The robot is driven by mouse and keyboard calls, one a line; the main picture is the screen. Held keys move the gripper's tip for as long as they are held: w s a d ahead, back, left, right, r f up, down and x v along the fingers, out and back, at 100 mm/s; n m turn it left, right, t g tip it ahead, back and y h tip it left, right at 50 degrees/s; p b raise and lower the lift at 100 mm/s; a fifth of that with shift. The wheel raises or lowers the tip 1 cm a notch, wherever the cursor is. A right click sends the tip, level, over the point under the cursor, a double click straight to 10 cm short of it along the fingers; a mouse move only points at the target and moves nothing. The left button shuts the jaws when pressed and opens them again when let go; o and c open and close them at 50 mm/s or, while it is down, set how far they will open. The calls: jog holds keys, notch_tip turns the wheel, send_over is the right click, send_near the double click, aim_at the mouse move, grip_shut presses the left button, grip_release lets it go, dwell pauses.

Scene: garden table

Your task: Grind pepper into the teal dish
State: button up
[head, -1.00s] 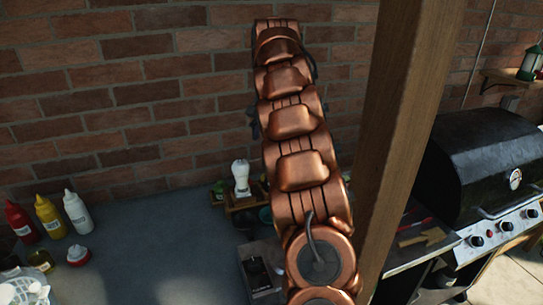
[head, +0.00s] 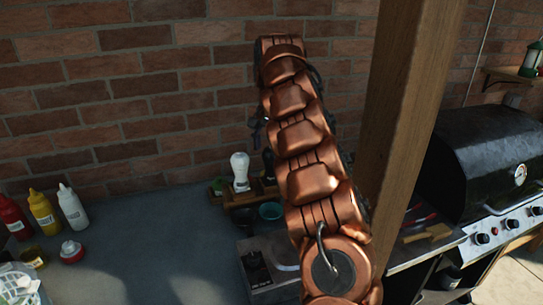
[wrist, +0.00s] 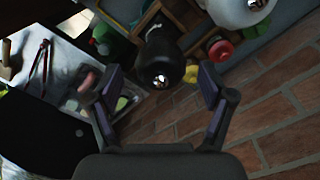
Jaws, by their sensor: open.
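A black mill (head: 268,168) stands at the back of the table in a wooden rack, beside a white mill (head: 239,172). In the wrist view the black mill (wrist: 161,58) lies ahead, between and beyond the fingers, untouched. The white mill (wrist: 243,8) is at the upper right. My gripper (wrist: 157,92) is open and empty. In the head view my arm hides most of it; only a dark part shows above the mills. The teal dish (head: 270,211) sits in front of the rack, close to my arm; I cannot make it out surely in the wrist view.
The wooden rack (head: 232,201) holds several small items, including a green one. A dark bowl stands left of the teal dish. Sauce bottles (head: 42,213) stand far left. A wooden post (head: 412,110) and a grill (head: 490,165) are right. The middle-left tabletop is clear.

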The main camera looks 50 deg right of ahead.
jog(key=shift+f+b, duration=0.3)
jog(key=shift+f, duration=0.45)
jog(key=c, duration=1.2)
